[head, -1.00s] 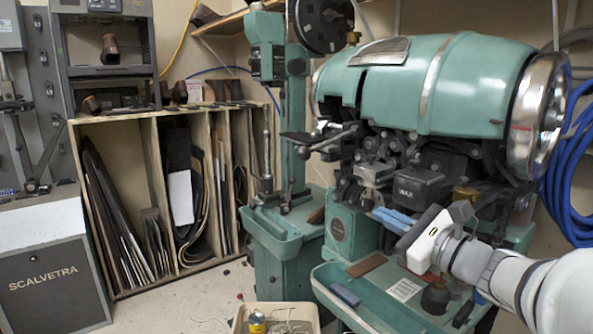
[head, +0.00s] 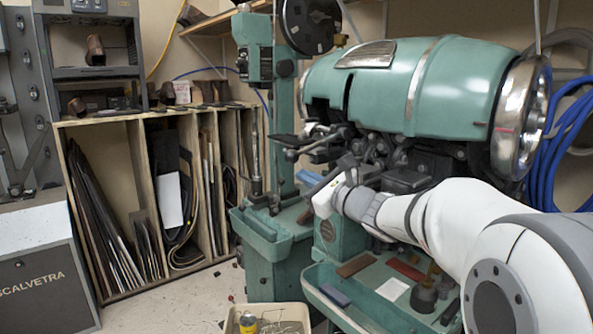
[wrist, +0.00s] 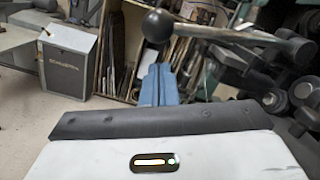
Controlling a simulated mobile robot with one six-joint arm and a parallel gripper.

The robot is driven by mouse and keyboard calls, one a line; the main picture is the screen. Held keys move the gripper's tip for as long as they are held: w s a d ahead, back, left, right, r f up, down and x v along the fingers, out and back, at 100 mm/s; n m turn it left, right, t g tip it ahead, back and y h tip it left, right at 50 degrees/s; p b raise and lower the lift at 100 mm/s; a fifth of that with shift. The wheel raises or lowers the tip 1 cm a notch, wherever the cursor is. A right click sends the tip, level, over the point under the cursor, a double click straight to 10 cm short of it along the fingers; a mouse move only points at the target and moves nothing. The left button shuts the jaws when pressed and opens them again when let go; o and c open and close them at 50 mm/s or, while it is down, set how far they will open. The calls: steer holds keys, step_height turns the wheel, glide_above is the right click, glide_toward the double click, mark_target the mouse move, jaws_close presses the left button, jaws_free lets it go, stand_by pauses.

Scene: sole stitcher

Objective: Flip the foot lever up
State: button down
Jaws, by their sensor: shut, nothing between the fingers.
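A dark lever with a ball knob (wrist: 158,25), which looks like the foot lever, crosses the upper part of the wrist view. Its rod runs right to the machine. In the head view the knob (head: 291,155) shows small at the left of the green stitcher (head: 440,85). My gripper (head: 306,178) has blue fingers and is just below the knob in the head view. In the wrist view the shut, empty fingers (wrist: 158,82) point away below the knob, with a gap in the picture. Contact cannot be told. My arm hides part of the stitcher front.
A green column machine (head: 284,100) stands left of the stitcher. A green tray (head: 262,233) juts out below the fingers. A wooden rack (head: 140,205) of sheets stands behind left. Floor is clear at left.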

steer(key=shift+s+a+r, duration=0.1)
steer(key=shift+a+r, duration=0.2)
steer(key=shift+r, duration=0.4)
